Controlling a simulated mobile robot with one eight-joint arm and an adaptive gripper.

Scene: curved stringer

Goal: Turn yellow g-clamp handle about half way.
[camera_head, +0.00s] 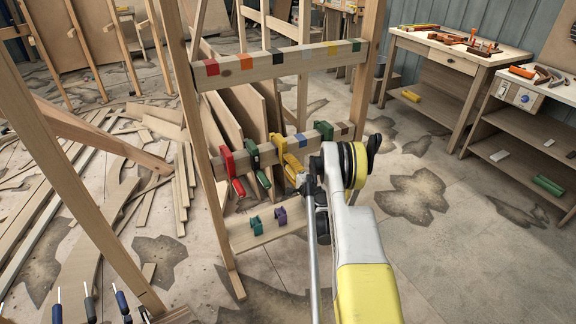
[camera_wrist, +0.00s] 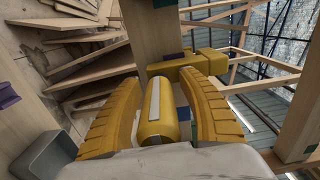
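The yellow g-clamp (camera_head: 280,148) hangs on the middle rail of the wooden rack in the head view, to the right of a red and a green clamp. In the wrist view its yellow body (camera_wrist: 205,68) shows beyond the fingers, against the wood. Its handle (camera_wrist: 156,112), a yellow cylinder with a pale stripe, points towards the wrist camera. My gripper (camera_wrist: 161,82) has its two ridged yellow fingers on either side of the handle. Narrow gaps show between handle and fingers, so it looks open around it. In the head view my wrist hides much of the fingers.
The red clamp (camera_head: 228,162) and green clamp (camera_head: 253,158) hang close by on the same rail (camera_head: 207,168). Small teal (camera_head: 256,225) and purple (camera_head: 281,215) clamps sit on the lower rail. Workbenches (camera_head: 455,55) stand at right; the floor between is clear.

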